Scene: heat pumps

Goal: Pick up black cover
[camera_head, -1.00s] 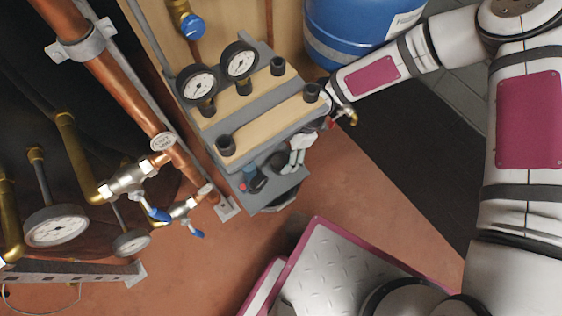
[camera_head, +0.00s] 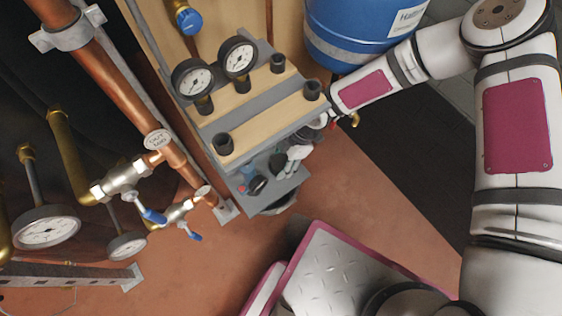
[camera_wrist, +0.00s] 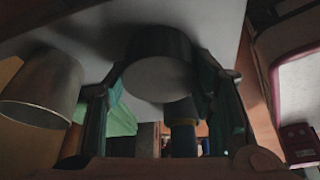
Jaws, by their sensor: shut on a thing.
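In the wrist view, the two dark fingers of my gripper (camera_wrist: 160,100) stand left and right of a short dark cylinder with a grey round face, which looks like the black cover (camera_wrist: 158,42). The fingers are closed against its sides. A pale flat surface lies right behind it, and I cannot tell whether the cover touches it. In the head view, my arm reaches in under the right end of the wooden board, and the board hides much of the gripper's surroundings. The cover cannot be made out clearly there.
The upper board (camera_head: 262,122) carries black sleeves and two gauges (camera_head: 194,78). A grey lower shelf (camera_head: 288,188) holds small items. A blue tank (camera_head: 350,30) stands behind my arm. Copper pipes (camera_head: 110,85) and valves fill the left. A metallic cup-like cylinder (camera_wrist: 40,88) is left of my fingers.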

